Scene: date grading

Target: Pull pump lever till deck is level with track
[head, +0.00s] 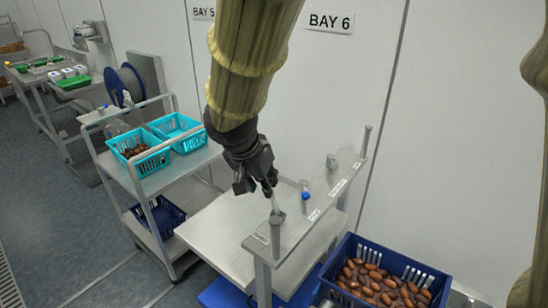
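My black gripper (255,188) hangs from my sleeved arm in the middle of the head view, pointing down. Its fingers are partly seen from behind, and I cannot tell whether they hold anything. A thin pale rod (273,203), possibly the pump lever, rises from a post top just below the fingertips; I cannot tell whether they touch it. The flat grey deck (225,235) lies below and left of the gripper. The raised track (320,205), a pale strip with small labels, runs beside it on posts. The deck looks lower than the track.
A blue crate of brown dates (345,244) stands at the lower right. A cart (165,182) with turquoise baskets stands left of the deck. The wall is close behind; open floor lies at the lower left.

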